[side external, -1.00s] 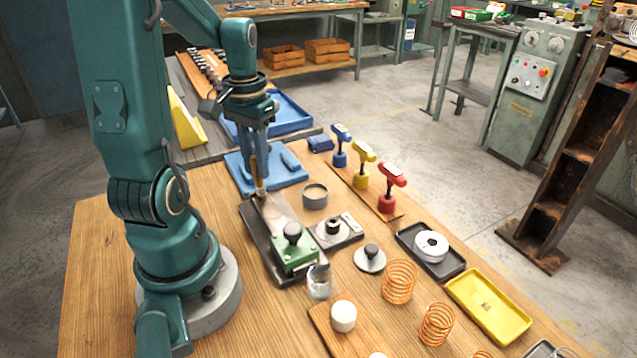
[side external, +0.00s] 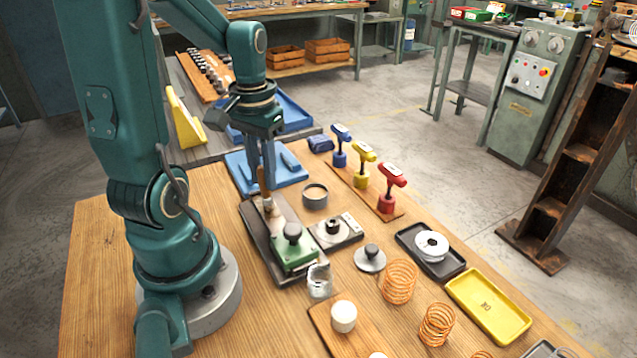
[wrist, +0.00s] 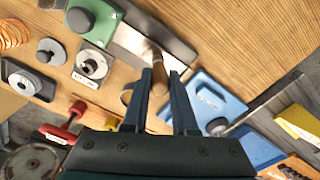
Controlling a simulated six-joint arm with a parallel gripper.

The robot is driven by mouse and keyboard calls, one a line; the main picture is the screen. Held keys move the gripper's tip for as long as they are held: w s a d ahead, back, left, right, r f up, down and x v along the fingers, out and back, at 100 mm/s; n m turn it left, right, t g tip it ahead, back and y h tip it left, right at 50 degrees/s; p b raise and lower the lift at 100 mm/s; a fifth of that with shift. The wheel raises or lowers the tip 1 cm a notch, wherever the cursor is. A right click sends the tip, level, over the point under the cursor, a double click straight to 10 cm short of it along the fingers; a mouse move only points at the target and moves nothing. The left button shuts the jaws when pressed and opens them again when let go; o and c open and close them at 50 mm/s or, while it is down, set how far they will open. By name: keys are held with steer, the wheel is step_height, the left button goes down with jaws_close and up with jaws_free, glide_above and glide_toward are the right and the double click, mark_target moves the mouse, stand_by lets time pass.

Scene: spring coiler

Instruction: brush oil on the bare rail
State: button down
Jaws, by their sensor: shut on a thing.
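My gripper (side external: 266,178) is shut on the wooden handle of a brush (side external: 266,186), held upright with its bristles down. In the wrist view the brush handle (wrist: 158,78) sits between the two fingers. The bristle end is at the far part of the bare metal rail (side external: 285,222); I cannot tell whether it touches. The rail also shows in the wrist view (wrist: 132,40). A green block with a black knob (side external: 296,256) sits at the rail's near end. I cannot make out oil on the rail. A round grey tin (side external: 315,196) stands to the right of the brush.
Blue, yellow and red handled tools (side external: 364,153) stand to the right. A clear jar (side external: 319,281) stands near the rail's near end.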

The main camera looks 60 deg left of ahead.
steer(key=shift+d, duration=3.3)
steer(key=shift+a, duration=0.9)
steer(key=shift+a, duration=0.15)
steer(key=shift+a+f, duration=0.1)
steer(key=shift+a, duration=4.25)
step_height(320, 180, up, 7)
steer(key=shift+f, duration=0.1)
